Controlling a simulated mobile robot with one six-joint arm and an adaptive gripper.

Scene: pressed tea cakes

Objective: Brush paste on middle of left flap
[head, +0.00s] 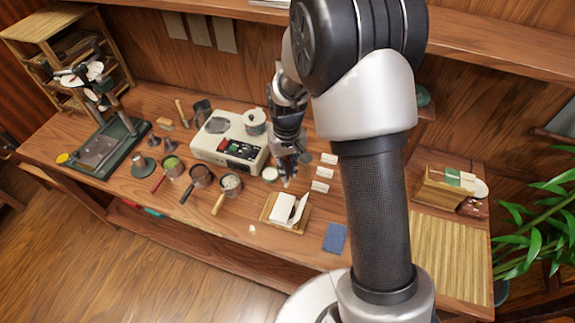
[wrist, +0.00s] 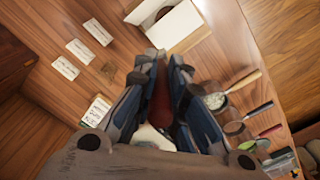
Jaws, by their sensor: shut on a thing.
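My gripper (head: 287,160) points down over the table, just behind the white paper wrapper (head: 283,207). The wrapper sits on a small wooden tray (head: 266,214) with a raised flap (head: 300,208) at its right. In the wrist view my gripper (wrist: 160,68) is shut around a reddish-brown handle (wrist: 160,100), seemingly the brush. A small pale tip shows below the gripper in the head view; whether it carries paste cannot be told. The wrapper (wrist: 190,38) appears at the top of the wrist view with a dark round shape partly cut off. The brush tip is apart from the wrapper.
Several handled cups (head: 231,184) stand farther left, before a cream machine (head: 229,140). White label cards (head: 320,186) lie to the right. A blue cloth (head: 334,238) lies front right.

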